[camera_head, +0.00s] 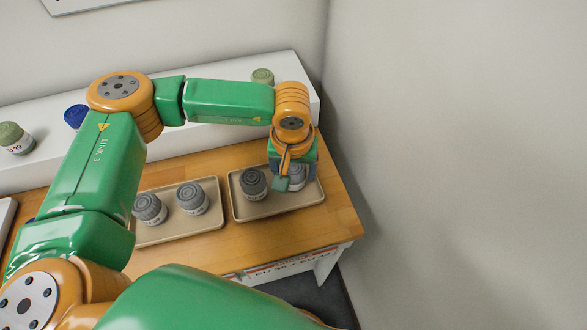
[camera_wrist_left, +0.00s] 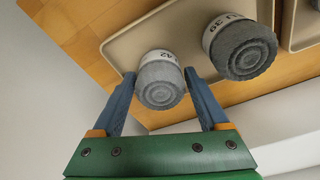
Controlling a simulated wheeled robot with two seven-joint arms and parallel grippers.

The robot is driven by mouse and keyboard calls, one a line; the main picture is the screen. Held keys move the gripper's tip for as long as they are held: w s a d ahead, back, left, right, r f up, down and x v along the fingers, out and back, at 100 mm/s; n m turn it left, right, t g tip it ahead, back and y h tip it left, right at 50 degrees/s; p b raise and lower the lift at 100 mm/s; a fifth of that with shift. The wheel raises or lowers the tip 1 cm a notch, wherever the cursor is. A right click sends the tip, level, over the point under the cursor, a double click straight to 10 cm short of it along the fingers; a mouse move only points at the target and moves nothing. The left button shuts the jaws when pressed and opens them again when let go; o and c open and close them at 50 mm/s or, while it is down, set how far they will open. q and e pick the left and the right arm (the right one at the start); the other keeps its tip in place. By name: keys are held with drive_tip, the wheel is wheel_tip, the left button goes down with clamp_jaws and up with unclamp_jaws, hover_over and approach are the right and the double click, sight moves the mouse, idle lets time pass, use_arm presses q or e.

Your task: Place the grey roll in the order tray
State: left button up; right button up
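Two beige trays stand side by side on the wooden table. The right tray (camera_head: 240,212) holds a grey roll (camera_head: 254,183) with a white label and a second grey roll (camera_head: 296,177), partly hidden by my left gripper (camera_head: 290,183). In the left wrist view my left gripper (camera_wrist_left: 160,74) points down with its blue fingers on either side of the second roll (camera_wrist_left: 160,84), close to its sides. I cannot tell whether they press on it. That roll appears upright in the tray, beside the other roll (camera_wrist_left: 243,50). My right gripper is out of view.
The left tray (camera_head: 207,228) holds two more grey rolls (camera_head: 150,208) (camera_head: 192,198). A white shelf (camera_head: 50,154) behind carries a green roll (camera_head: 15,137), a blue roll (camera_head: 75,116) and another green roll (camera_head: 262,76). A wall (camera_head: 450,150) rises right of the table.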

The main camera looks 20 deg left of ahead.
sight(293, 174)
use_arm(q)
drive_tip(key=shift+o, duration=0.6)
drive_tip(key=shift+r, duration=0.45)
wheel_tip(293, 174, up, 11)
drive_tip(key=s+b, duration=0.1)
drive_tip(key=shift+s+d+r+b, duration=0.2)
drive_tip(key=shift+s+b, duration=0.2)
